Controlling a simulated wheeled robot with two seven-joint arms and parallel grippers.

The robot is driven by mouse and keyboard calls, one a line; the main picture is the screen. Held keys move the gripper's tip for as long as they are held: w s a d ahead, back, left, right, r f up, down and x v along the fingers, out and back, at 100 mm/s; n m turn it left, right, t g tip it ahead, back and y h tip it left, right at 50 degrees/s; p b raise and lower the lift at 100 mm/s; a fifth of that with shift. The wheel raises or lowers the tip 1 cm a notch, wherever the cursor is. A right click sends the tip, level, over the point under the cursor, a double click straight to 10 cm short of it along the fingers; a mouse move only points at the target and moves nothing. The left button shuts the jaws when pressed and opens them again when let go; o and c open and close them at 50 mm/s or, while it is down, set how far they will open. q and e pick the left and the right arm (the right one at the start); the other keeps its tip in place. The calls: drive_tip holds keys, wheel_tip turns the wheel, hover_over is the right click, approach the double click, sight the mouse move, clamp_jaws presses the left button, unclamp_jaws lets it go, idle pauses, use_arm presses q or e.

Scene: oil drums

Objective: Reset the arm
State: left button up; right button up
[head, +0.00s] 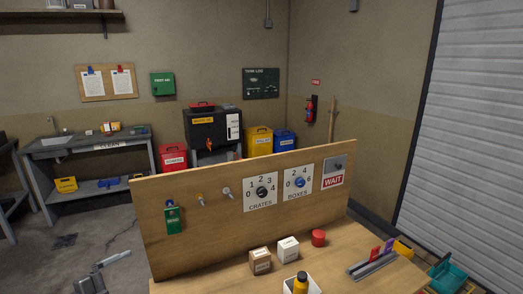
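Part of my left arm, apparently its gripper (97,277), shows as grey and pale metal at the lower left edge of the head view. It is left of the upright wooden board (225,231) and apart from it. The picture cuts it off, so I cannot tell whether its fingers are open or shut. I see nothing held in it. My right gripper is not in view.
The board carries a CRATES dial (261,191), a BOXES dial (298,183), a WAIT sign (333,180), hooks and a green tag (174,219). Before it, the table (333,268) bears small boxes, a red cylinder (318,238) and a yellow bottle (300,284).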

use_arm(q)
drive_tip(key=s+d+f+n+y, duration=0.3)
drive_tip(key=s+f+n+y, duration=0.15)
drive_tip(key=f, duration=0.35)
drive_tip(key=s+d+f+n+g+y, duration=0.25)
drive_tip(key=s+f+n+g, duration=0.3)
drive_tip(key=s, duration=0.65)
drive_tip(key=s+d+f+n+g+y, duration=0.1)
drive_tip(key=s+d+f+n+g, duration=0.5)
drive_tip(key=s, duration=0.6)
drive_tip(key=s+a+f+b+x, duration=0.1)
drive_tip(key=s+b+x, duration=0.2)
drive_tip(key=x, duration=1.2)
drive_tip(key=s+a+b+x, duration=0.2)
drive_tip(key=s+x, duration=0.1)
drive_tip(key=x, duration=1.2)
drive_tip(key=s+a+f+b, duration=0.1)
drive_tip(key=s+f+b, duration=0.1)
drive_tip(key=s+f, duration=0.7)
drive_tip(key=s+a+f+g+b, duration=0.1)
drive_tip(key=s+f+b, duration=0.2)
drive_tip(key=s+f, duration=0.5)
wheel_tip(320, 180, down, 5)
drive_tip(key=shift+s+a+n, duration=0.3)
drive_tip(key=shift+s+a, duration=0.05)
drive_tip(key=shift+s, duration=0.05)
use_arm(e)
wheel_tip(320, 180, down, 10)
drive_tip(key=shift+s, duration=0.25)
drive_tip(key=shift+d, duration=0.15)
